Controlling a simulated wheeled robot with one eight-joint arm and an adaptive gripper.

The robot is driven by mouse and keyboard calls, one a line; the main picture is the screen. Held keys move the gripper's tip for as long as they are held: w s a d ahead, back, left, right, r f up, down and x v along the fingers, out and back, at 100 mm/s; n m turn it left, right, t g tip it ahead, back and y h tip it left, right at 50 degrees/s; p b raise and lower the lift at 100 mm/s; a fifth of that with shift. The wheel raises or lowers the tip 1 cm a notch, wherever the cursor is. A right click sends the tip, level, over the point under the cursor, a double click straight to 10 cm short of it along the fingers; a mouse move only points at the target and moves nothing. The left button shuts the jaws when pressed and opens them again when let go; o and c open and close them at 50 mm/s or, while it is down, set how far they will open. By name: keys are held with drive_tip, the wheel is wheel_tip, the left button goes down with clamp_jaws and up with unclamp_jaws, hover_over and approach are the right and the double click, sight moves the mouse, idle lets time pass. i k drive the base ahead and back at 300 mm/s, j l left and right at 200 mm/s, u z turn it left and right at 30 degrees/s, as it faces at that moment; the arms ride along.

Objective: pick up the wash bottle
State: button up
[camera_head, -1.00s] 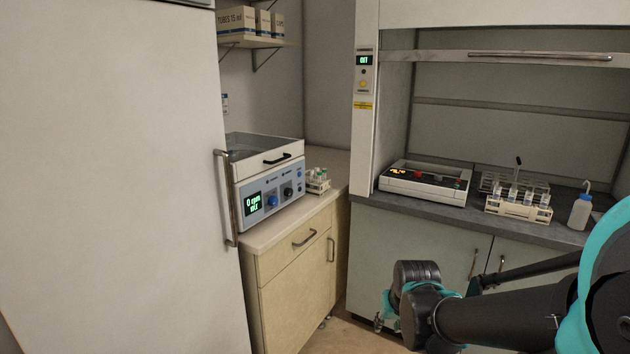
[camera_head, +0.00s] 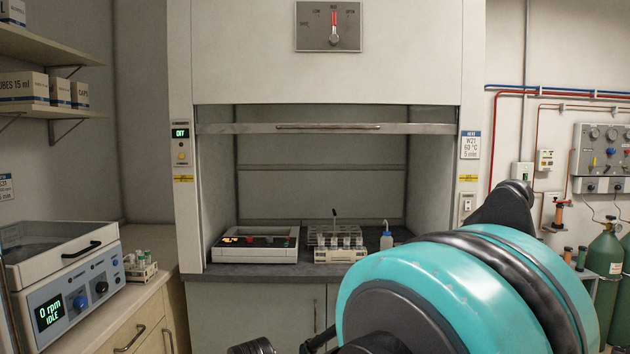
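The wash bottle (camera_head: 386,238) is a small translucent bottle with a blue cap and a thin spout. It stands upright on the dark worktop inside the fume hood, at the right side of the opening. My large teal and black arm link is in front of its lower right area. My gripper is not clearly visible; only dark arm parts show at the bottom edge, well in front of and below the worktop. The bottle stands free, with nothing gripping it.
A tube rack (camera_head: 338,254) stands left of the bottle, and a flat heating device (camera_head: 256,244) farther left. The hood sash (camera_head: 330,128) is raised. Gas cylinders (camera_head: 604,275) stand at right.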

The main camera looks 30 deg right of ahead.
sight(387, 242)
drive_tip(key=z, duration=1.5)
